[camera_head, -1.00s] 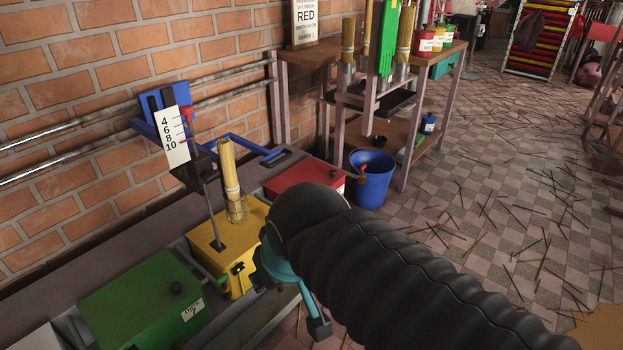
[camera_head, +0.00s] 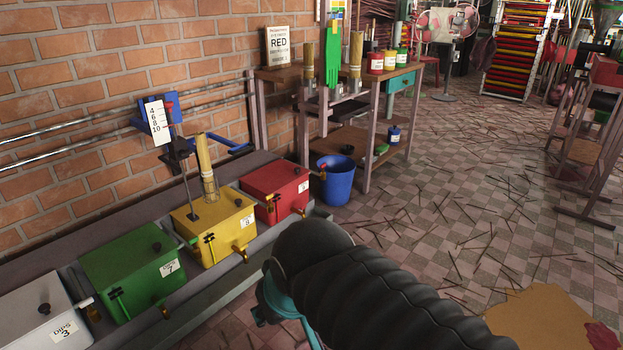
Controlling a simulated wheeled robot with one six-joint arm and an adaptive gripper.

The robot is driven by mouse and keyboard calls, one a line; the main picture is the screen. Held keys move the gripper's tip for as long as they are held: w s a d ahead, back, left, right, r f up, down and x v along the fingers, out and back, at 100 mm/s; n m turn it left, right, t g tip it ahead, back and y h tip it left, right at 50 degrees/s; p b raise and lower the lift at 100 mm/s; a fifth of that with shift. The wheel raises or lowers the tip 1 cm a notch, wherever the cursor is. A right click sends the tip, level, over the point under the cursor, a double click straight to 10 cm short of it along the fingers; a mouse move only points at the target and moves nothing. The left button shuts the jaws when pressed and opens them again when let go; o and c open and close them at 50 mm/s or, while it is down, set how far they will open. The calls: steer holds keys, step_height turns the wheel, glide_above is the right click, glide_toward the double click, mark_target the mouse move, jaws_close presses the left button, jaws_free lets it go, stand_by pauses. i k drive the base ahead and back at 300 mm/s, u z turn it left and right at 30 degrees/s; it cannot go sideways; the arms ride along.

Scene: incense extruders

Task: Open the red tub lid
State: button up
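The red tub (camera_head: 268,207) stands at the far end of a row of tubs along the brick wall. Its flat red lid (camera_head: 272,180) lies shut on top, with a small dark knob near its far right corner. A white label is on its front. My gripper (camera_head: 275,312) is teal and low in the picture, in front of and below the red tub and apart from it. My black ribbed arm hides most of the gripper, so its fingers cannot be made out.
The yellow tub (camera_head: 238,236) holds a stick bundle (camera_head: 206,165) and stands beside the red tub. The green tub (camera_head: 120,262) and white tub (camera_head: 35,300) stand nearer. A blue bucket (camera_head: 337,182) stands right of the red tub, by a wooden workbench (camera_head: 375,118). Thin sticks litter the floor.

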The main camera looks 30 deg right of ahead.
mark_target(275, 177)
steer(key=z, duration=1.15)
steer(key=i, duration=1.9)
steer(key=u, duration=0.7)
steer(key=i, duration=0.3)
steer(key=u, duration=0.4)
